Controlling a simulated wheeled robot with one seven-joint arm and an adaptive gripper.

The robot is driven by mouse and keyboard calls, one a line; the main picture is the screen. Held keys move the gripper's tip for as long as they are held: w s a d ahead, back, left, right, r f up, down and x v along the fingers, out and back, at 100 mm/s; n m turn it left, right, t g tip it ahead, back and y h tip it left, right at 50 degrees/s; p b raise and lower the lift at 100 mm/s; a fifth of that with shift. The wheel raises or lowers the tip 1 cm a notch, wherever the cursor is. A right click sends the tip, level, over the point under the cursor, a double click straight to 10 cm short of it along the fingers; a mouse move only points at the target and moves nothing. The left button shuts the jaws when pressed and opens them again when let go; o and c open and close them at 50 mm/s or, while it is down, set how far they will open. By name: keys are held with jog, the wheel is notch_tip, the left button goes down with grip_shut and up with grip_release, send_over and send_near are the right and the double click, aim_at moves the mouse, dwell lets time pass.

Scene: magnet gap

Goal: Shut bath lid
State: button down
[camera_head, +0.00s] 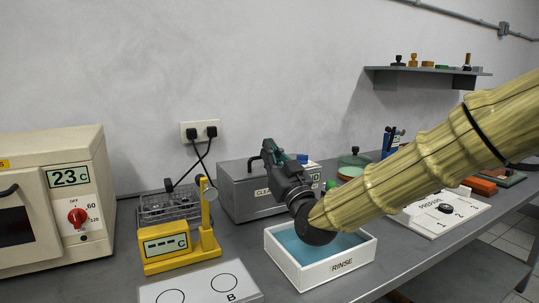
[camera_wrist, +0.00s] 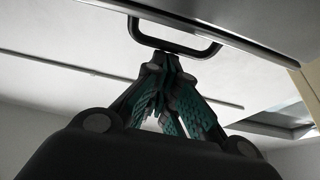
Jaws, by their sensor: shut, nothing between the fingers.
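The bath appears to be the grey metal box (camera_head: 236,192) on the bench in the head view, its front label partly hidden by my gripper. A dark loop handle (camera_head: 251,163) shows beside my gripper (camera_head: 268,146). In the wrist view, a dark loop handle (camera_wrist: 180,50) hangs from a grey panel (camera_wrist: 250,18), which appears to be the lid. My gripper (camera_wrist: 168,62) is shut and empty, its fingertips close to this handle; I cannot tell whether they touch. My arm and wrist hide part of the box, and the lid's angle is unclear.
A white RINSE tray (camera_head: 326,282) with blue liquid lies below my wrist. A yellow stand with a display (camera_head: 165,245) and a wire rack (camera_head: 150,208) stand left of the box. A green-lidded pot (camera_head: 354,161) and a white PREPARE board (camera_head: 425,222) are at right.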

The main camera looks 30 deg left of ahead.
notch_tip(320, 180, up, 10)
jog(key=shift+f, duration=0.15)
